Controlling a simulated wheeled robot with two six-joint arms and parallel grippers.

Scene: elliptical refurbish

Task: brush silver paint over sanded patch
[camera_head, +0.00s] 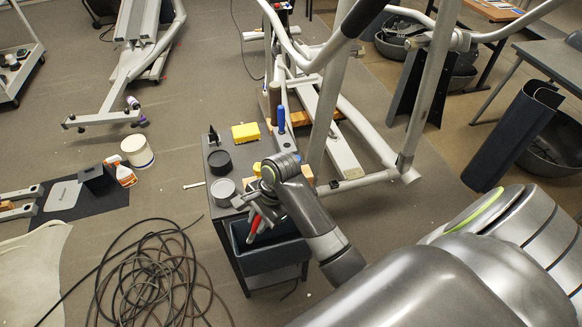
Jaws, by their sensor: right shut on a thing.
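My right gripper (262,205) points down over the front of the small grey cart, above a dark bin (268,252). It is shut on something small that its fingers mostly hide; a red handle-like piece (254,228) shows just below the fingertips. A round tin with a light grey top (222,190), possibly the silver paint, stands on the cart left of the gripper. The silver elliptical frame (340,150) stands behind and right of the cart. I cannot make out a sanded patch on it. My left gripper is not in view.
Coiled dark cable (155,280) lies on the floor at left. A white bucket (137,151) and orange-white bottle (121,173) stand beyond it.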

